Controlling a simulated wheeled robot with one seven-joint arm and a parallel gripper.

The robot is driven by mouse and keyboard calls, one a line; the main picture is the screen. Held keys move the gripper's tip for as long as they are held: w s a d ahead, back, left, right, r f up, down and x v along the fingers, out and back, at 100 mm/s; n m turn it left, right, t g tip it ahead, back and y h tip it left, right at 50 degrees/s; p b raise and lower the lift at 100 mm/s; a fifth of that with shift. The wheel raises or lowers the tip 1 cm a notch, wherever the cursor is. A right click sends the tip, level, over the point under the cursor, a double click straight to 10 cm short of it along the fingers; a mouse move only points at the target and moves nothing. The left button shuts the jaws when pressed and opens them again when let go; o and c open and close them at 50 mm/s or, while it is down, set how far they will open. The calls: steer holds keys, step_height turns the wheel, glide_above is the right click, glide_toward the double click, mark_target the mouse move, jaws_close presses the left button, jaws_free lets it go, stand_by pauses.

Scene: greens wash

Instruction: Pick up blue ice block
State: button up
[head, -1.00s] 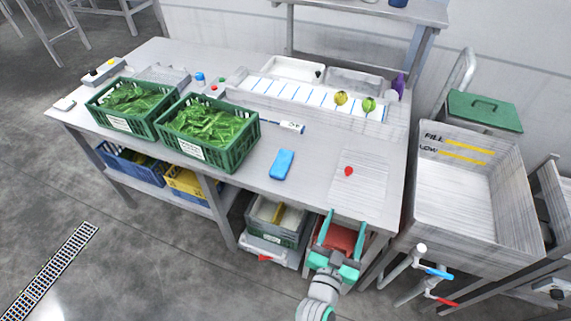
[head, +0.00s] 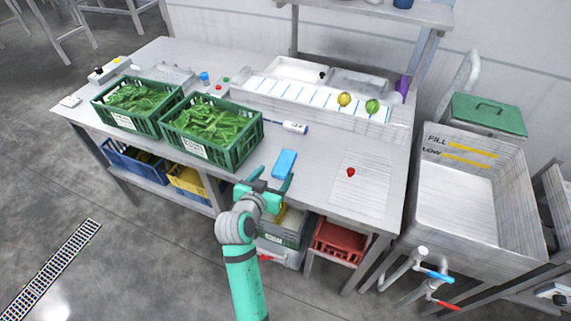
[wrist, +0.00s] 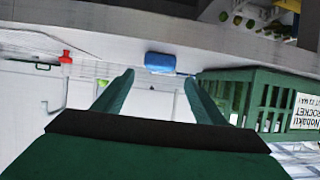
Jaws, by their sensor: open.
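The blue ice block (head: 284,163) lies flat on the steel table near its front edge, right of the green crates. It also shows in the wrist view (wrist: 160,63), in line with the space between my fingers and beyond their tips. My gripper (head: 265,180) is open and empty, at the table's front edge just in front of the block. In the wrist view my two fingers (wrist: 158,82) stand apart with nothing between them. I see no contact with the block.
Two green crates (head: 238,161) of leafy greens stand left of the block. A white pen-like tool (head: 294,127) lies behind it. A small red object (head: 351,172) lies to the right, with clear tabletop between. A sink (head: 459,196) stands at far right.

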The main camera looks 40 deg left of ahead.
mark_target(283, 165)
steer(key=shift+x, duration=3.7)
steer(key=shift+d+r, duration=0.1)
steer(key=shift+d, duration=0.05)
steer(key=c, duration=1.3)
